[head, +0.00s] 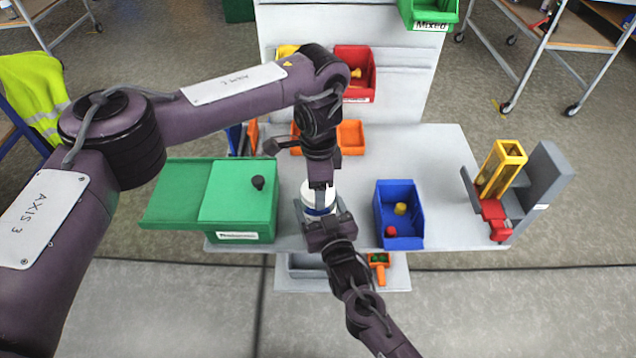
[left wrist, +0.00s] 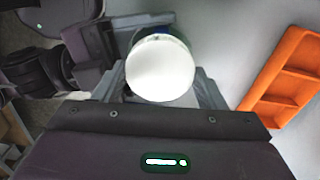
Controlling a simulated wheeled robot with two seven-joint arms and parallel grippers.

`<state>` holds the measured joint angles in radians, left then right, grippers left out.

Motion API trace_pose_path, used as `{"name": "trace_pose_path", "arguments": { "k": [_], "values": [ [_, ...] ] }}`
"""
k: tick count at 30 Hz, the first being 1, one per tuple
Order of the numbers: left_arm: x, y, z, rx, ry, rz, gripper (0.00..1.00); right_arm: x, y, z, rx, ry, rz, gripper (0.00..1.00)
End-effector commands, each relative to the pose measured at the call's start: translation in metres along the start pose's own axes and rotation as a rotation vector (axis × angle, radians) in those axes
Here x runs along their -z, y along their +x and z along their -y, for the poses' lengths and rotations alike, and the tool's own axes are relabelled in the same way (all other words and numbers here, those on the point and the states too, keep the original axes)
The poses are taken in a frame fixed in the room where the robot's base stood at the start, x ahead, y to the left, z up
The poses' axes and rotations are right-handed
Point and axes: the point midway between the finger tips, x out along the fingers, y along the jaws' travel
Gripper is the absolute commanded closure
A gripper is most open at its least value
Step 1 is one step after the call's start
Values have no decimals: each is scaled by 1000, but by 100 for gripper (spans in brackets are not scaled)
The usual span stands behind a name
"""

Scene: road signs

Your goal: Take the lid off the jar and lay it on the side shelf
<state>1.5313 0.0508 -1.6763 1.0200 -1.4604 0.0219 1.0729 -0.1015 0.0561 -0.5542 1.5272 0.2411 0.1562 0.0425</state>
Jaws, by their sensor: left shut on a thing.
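My left gripper (head: 320,187) points down from above and is shut on the lid; I cannot tell whether the lid is still seated on the jar. My right gripper (head: 326,218) reaches in from the front at the jar's body; its fingertips are partly hidden, so its grip is unclear. A flat green side shelf (head: 172,192) sticks out left of a green box (head: 230,218).
The green box's top carries a black knob (head: 258,182). A blue bin (head: 399,230) with red and yellow pieces stands right of the jar. Orange trays (head: 350,137) lie behind. A yellow and grey fixture (head: 500,170) stands at the right. The table between bin and fixture is clear.

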Motion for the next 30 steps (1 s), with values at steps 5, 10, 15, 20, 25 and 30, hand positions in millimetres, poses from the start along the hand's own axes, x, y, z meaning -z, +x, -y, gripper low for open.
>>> {"name": "trace_pose_path", "arguments": {
  "k": [5, 10, 15, 20, 25, 30],
  "values": [
    [-1, -1, 2, 4, -389, 0, 63, 0, 0, 0, 1, 0, -1, 91],
    [-1, -1, 2, 3, -647, -1, 63, 0, 0, 0, 1, 0, -1, 91],
    [-1, -1, 2, 3, -685, -1, 63, 0, 0, 0, 0, 0, -1, 91],
    [-1, -1, 2, 4, -687, -1, 63, 0, 0, 0, 0, 0, -1, 91],
    [-1, -1, 2, 4, -686, -1, 63, 0, 0, 0, 0, 0, -1, 91],
    [-1, -1, 2, 4, -685, -1, 63, 0, 0, 0, -1, 0, -1, 91]
  ]
}}
